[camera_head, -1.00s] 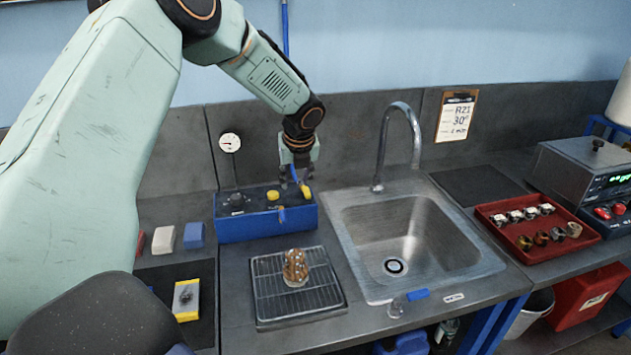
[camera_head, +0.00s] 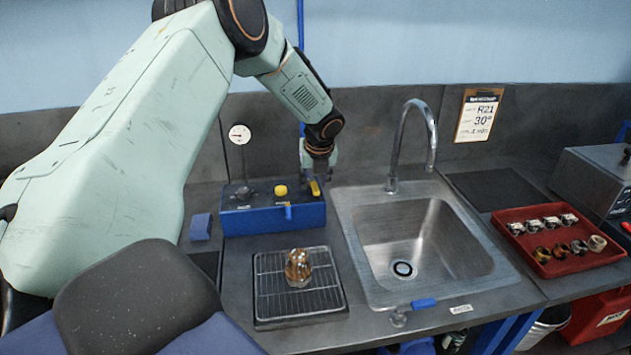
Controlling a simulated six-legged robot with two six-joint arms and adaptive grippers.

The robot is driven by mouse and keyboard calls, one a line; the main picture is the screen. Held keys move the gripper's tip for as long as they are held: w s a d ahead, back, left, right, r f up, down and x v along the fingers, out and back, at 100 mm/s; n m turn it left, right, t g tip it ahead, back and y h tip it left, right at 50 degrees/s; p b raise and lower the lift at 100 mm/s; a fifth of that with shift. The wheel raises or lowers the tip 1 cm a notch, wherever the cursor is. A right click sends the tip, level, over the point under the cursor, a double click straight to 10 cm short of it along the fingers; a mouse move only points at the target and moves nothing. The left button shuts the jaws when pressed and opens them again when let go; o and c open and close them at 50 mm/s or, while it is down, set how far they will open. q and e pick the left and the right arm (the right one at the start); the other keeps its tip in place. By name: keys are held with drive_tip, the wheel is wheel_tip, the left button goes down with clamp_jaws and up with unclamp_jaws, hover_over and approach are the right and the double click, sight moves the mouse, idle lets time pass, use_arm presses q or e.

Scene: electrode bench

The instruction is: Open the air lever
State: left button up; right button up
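The blue control box (camera_head: 245,222) stands on the bench left of the sink, with a dark knob (camera_head: 244,193) and a yellow button (camera_head: 281,190) on top. A yellow lever (camera_head: 315,188) sits at its right end. A small blue lever (camera_head: 288,211) is on its front face. I cannot read which one is marked as air. My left gripper (camera_head: 312,180) points down at the yellow lever, right over or beside it. Its fingers are small and dark here, and I cannot tell whether they touch the lever or how far apart they are. My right gripper is not in view.
A wire rack (camera_head: 270,300) with a brown electrode piece (camera_head: 298,268) lies in front of the box. The sink (camera_head: 470,270) and tall faucet (camera_head: 392,160) are to the right. A gauge (camera_head: 239,134) is behind. A red tray (camera_head: 510,240) holds several small parts.

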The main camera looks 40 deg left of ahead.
sight(317, 186)
use_arm(q)
drive_tip(key=shift+w+a+f, duration=0.15)
drive_tip(key=shift+w+f, duration=0.3)
drive_tip(key=shift+f, duration=0.15)
drive_tip(key=shift+w+a+f, duration=0.15)
drive_tip(key=shift+w+f, duration=0.3)
drive_tip(key=shift+f, duration=0.15)
drive_tip(key=shift+w+a+f, duration=0.1)
drive_tip(key=shift+w+f, duration=0.05)
drive_tip(key=shift+f, duration=0.05)
drive_tip(key=shift+s+r, duration=0.3)
drive_tip(key=shift+s, duration=0.3)
drive_tip(key=shift+s+r, duration=0.25)
drive_tip(key=shift+s, duration=0.05)
drive_tip(key=shift+c, duration=0.6)
drive_tip(key=shift+w+f, duration=0.45)
drive_tip(key=shift+w, duration=0.3)
drive_tip(key=c, duration=0.5)
drive_tip(key=shift+c, duration=0.5)
drive_tip(key=shift+s+a+r, duration=0.1)
drive_tip(key=shift+s+r, duration=0.1)
drive_tip(key=shift+s, duration=0.15)
clamp_jaws()
drive_tip(key=shift+w, duration=0.15)
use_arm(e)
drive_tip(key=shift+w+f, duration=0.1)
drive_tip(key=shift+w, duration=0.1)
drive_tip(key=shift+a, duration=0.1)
